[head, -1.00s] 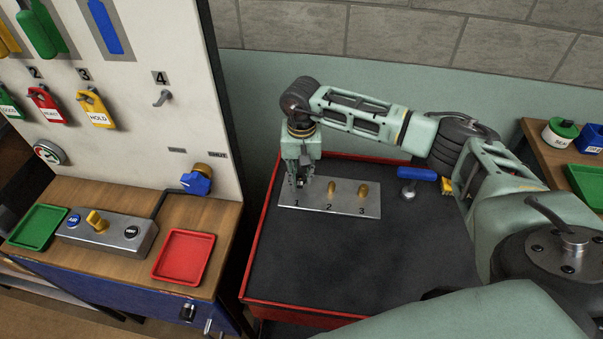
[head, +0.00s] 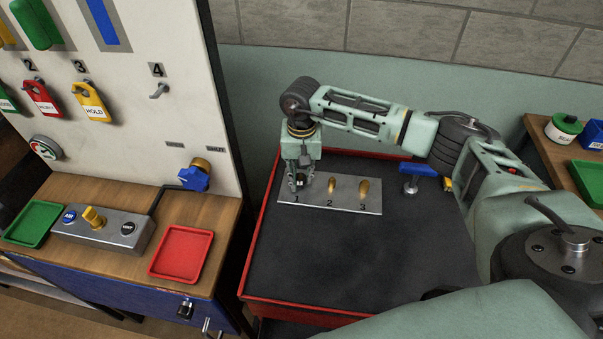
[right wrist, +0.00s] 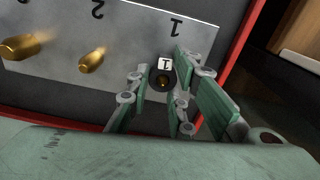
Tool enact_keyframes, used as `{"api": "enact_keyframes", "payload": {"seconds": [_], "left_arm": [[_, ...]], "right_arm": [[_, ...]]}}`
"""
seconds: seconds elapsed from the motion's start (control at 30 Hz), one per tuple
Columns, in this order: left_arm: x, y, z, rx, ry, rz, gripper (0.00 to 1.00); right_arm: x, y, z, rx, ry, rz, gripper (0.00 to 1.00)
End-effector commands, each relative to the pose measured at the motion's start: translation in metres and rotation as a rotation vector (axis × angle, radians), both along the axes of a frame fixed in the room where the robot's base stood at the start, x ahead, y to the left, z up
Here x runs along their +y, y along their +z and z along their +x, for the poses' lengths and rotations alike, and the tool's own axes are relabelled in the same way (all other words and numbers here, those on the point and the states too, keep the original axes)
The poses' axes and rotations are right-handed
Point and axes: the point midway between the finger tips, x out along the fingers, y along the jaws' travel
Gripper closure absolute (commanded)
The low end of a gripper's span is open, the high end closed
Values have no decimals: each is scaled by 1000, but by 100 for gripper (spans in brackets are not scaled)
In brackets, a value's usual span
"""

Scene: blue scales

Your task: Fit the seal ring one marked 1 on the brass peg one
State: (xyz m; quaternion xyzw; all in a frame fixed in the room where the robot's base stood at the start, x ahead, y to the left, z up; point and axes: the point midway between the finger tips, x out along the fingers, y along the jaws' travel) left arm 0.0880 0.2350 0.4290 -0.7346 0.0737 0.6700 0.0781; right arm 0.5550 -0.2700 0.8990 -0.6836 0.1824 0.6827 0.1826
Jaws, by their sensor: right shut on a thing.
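My right gripper (head: 299,185) points down over position 1 of the metal plate (head: 347,203). In the right wrist view its fingers (right wrist: 161,82) are shut on the dark seal ring one (right wrist: 153,86), whose white tag reads 1. I cannot tell how far down the peg the ring sits. Brass pegs stand bare at position 2 (head: 332,184) and position 3 (head: 363,188). My left gripper is not in view.
The plate lies on a dark cart top (head: 340,260) with a red rim. A panel and bench with a red tray (head: 181,254) and a green tray (head: 34,224) stand left. The front of the cart is clear.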

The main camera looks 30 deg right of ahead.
Motion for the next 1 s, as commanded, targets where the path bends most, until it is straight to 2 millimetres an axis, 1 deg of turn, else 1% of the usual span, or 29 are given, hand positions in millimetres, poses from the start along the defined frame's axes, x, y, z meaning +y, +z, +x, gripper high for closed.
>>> {"api": "enact_keyframes", "payload": {"seconds": [0.23, 0.4, 0.43, 0.63, 0.67, 0.9, 1.0], "left_arm": [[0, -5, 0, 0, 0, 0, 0], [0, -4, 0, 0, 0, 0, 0], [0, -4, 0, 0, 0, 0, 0], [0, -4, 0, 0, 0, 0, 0], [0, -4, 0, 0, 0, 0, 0], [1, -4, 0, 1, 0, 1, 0], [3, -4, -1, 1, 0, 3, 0]], "right_arm": [[0, -5, 0, 0, 0, 0, 92], [0, -4, 0, 0, 0, 0, 92], [0, -4, 0, 0, 0, 0, 77], [0, -4, 0, 0, 0, 0, 60], [0, -4, 0, 0, 0, 0, 58], [0, -5, 0, 0, 0, 0, 58], [0, -1, 0, -1, 0, 0, 58]]}}
